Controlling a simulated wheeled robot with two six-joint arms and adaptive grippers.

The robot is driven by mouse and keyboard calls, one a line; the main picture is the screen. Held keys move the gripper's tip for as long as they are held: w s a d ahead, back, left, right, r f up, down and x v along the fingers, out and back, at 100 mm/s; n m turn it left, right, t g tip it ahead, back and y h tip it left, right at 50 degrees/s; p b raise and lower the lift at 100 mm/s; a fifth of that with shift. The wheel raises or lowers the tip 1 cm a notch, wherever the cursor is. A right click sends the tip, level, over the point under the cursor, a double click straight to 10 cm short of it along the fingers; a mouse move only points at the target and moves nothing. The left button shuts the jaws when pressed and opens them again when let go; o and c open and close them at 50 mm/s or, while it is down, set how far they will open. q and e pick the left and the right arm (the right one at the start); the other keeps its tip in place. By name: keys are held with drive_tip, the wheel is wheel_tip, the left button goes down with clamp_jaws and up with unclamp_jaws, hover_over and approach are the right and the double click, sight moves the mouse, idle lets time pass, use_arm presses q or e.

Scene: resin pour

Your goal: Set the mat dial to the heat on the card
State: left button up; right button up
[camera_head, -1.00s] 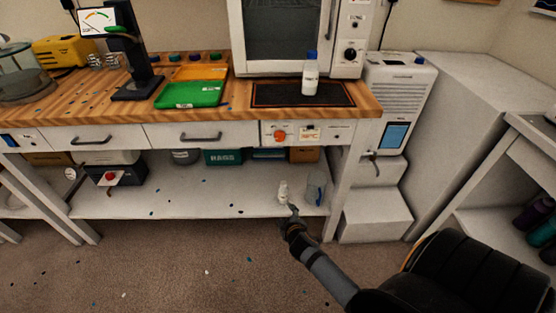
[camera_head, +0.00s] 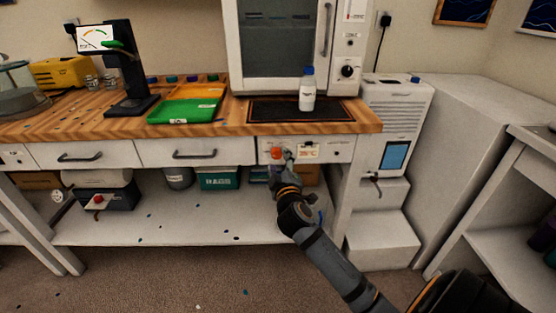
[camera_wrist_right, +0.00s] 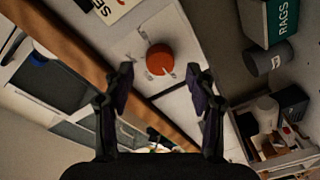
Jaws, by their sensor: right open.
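The orange-red dial (camera_head: 276,152) sits on the white front panel (camera_head: 343,150) under the worktop. The card (camera_head: 308,151) is on the panel just right of the dial; its writing is too small to read surely. The dark heat mat (camera_head: 262,111) lies on the worktop above. My right gripper (camera_head: 282,164) is at the panel, by the dial. In the right wrist view the gripper (camera_wrist_right: 160,76) is open and empty, with the dial (camera_wrist_right: 159,60) ahead between its fingertips; I see no contact. Part of the card (camera_wrist_right: 112,8) shows at the top. My left gripper is out of view.
A white bottle with a blue cap (camera_head: 307,92) stands on the mat. The oven (camera_head: 232,55) is behind it. Drawers (camera_head: 182,153) run left of the panel. Below is a shelf (camera_head: 190,222) with boxes and tins. A white unit (camera_head: 392,120) stands at the right.

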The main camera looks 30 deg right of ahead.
sight(277, 153)
drive_tip(key=shift+x, duration=1.2)
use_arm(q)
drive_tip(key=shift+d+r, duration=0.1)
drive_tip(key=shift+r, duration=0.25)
use_arm(e)
drive_tip(key=shift+c, duration=0.4)
drive_tip(key=c, duration=1.1)
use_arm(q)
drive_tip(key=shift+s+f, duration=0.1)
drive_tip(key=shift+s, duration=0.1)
